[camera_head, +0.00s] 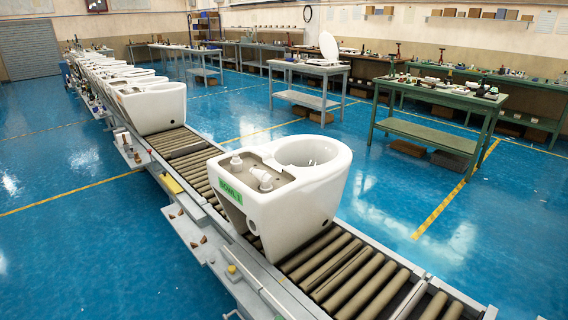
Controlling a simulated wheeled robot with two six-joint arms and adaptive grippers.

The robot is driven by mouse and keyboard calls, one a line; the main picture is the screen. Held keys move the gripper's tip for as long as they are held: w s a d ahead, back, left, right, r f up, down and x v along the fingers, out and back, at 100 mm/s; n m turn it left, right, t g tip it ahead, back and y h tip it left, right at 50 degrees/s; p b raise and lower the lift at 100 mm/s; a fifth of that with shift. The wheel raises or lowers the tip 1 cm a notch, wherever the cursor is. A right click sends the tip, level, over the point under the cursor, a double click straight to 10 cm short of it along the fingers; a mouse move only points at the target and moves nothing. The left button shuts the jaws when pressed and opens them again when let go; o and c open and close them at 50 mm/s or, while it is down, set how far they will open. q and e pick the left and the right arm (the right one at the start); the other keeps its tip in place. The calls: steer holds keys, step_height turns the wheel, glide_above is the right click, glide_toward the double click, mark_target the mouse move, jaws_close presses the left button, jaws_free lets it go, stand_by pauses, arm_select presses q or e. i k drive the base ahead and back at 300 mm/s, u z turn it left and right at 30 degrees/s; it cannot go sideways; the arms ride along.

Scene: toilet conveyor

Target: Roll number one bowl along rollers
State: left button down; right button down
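A white toilet bowl (300,205) stands upright on the roller conveyor in the middle of the head view. A green label (230,190) is on its left side; it seems to read "BOWL 1". Two white fittings stick up from its flat rear deck. The rollers (350,278) run from the far upper left to the lower right and show bare on both sides of the bowl. Neither of my grippers can be made out in this view.
More white bowls (152,105) stand in line farther up the conveyor. A grey side rail (215,250) with small parts runs along the left. Green (440,100) and grey (306,68) work tables stand to the right on the blue floor (380,190). Rollers at lower right are clear.

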mark_target(286, 191)
steer(key=z, duration=0.05)
steer(key=k, duration=0.45)
steer(key=u, duration=0.65)
steer(key=i, duration=1.2)
steer(key=z, duration=0.55)
